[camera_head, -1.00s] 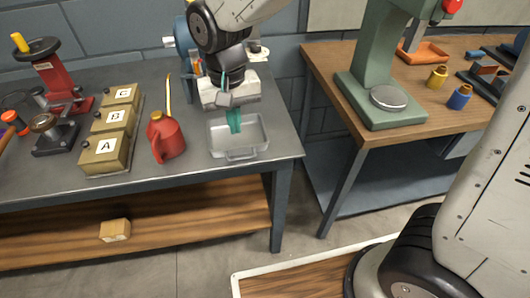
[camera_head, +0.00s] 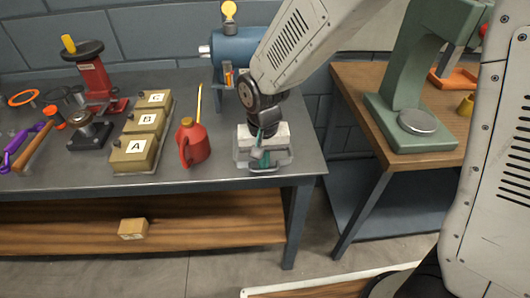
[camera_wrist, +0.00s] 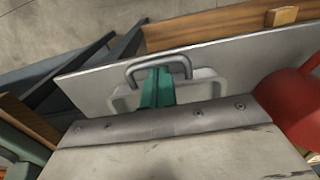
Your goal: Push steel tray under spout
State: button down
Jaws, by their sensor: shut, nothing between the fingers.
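The steel tray (camera_head: 281,165) sits near the front edge of the grey bench, largely covered by my gripper (camera_head: 263,158). In the wrist view, its front handle (camera_wrist: 158,62) and pale rim (camera_wrist: 206,77) show around my teal fingers (camera_wrist: 158,90). The fingers are shut and empty, low at the tray's front part; I cannot tell whether they touch it. The blue machine (camera_head: 232,47) stands behind at the back of the bench, partly hidden by my arm. A small coloured part hangs at its left front; I cannot make out a clear spout.
A red oil can (camera_head: 193,145) stands close left of the tray and shows in the wrist view (camera_wrist: 290,103). A wooden table with a green press (camera_head: 405,95) stands right, across a gap.

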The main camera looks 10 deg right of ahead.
jog(key=shift+w, duration=0.1)
jog(key=w, duration=0.9)
jog(key=shift+w+d, duration=0.15)
jog(key=shift+w, duration=0.1)
notch_tip(320, 180, up, 10)
jog(key=s+d+r, duration=0.3)
jog(key=s+d, duration=0.3)
jog(key=s, duration=0.3)
jog(key=s+d+r+t, duration=0.1)
jog(key=s+d+r, duration=0.2)
jog(key=s+d, duration=0.4)
jog(key=s+d+r, duration=0.3)
jog(key=s+d, duration=0.4)
jog(key=s, duration=0.5)
jog(key=shift+s+d+r, duration=0.25)
jog(key=shift+s, duration=0.15)
